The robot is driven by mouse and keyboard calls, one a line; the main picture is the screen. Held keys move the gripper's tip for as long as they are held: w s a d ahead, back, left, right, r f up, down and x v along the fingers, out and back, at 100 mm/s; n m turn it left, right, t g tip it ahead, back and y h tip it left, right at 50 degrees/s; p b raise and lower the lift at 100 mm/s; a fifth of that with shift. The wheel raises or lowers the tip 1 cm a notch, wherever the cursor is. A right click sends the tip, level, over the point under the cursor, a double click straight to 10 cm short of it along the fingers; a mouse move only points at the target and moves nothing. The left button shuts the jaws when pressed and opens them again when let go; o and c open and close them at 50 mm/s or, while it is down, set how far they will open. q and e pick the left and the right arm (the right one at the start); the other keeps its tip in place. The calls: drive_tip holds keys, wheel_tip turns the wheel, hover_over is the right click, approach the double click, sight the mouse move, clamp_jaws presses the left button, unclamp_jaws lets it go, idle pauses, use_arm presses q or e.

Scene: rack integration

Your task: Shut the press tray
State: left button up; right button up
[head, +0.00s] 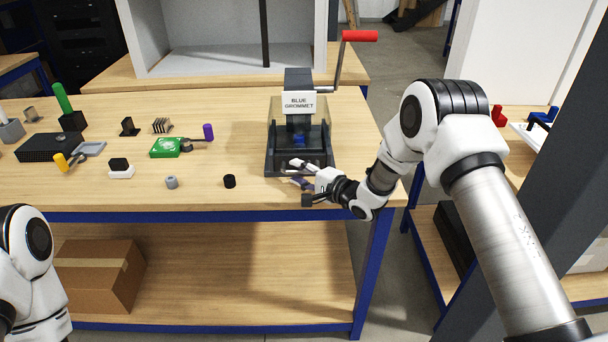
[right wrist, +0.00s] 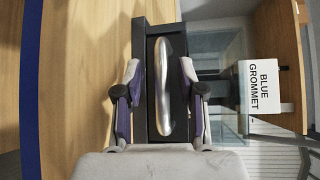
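The black press (head: 298,85) stands near the right end of the bench and bears a "BLUE GROMMET" label (head: 299,101). Its dark press tray (head: 270,164) is at the lower front, with a small blue part (head: 299,139) visible inside the press. In the right wrist view, a silver bar handle (right wrist: 164,90) is on the tray's dark front (right wrist: 151,40). My right gripper (head: 294,173) is at the tray front. In the right wrist view its fingers (right wrist: 160,76) are apart, one on each side of the handle, with gaps visible. My left gripper is out of view.
The press lever has a red grip (head: 360,36) raised at the back right. Left on the bench are a green board (head: 166,147), a black ring (head: 229,181), a grey ring (head: 171,182) and other small parts. A cardboard box (head: 98,275) sits on the lower shelf.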

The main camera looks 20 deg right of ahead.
drive_tip(key=v, duration=1.2)
drive_tip(key=s+a+f+n+g+h, duration=0.1)
drive_tip(key=s+a+f+g, duration=0.25)
drive_tip(key=s+f, duration=0.5)
drive_tip(key=s+a+f+g+h, duration=0.1)
drive_tip(key=s+a+f+g, duration=0.4)
drive_tip(key=f, duration=0.7)
drive_tip(key=s+d+f+n+g+h, duration=0.2)
drive_tip(key=s+n, duration=0.2)
drive_tip(key=s, duration=0.3)
drive_tip(key=s+d+f+n+g+h, duration=0.1)
drive_tip(key=s+n, duration=0.3)
drive_tip(key=s, duration=0.4)
drive_tip(key=s+d+f+n+g+h, duration=0.2)
drive_tip(key=s+d+f+n+h, duration=0.1)
drive_tip(key=s, duration=0.5)
drive_tip(key=shift+s+d+n+g, duration=0.2)
drive_tip(key=shift+d+n+g, duration=0.2)
drive_tip(key=shift+n, duration=0.3)
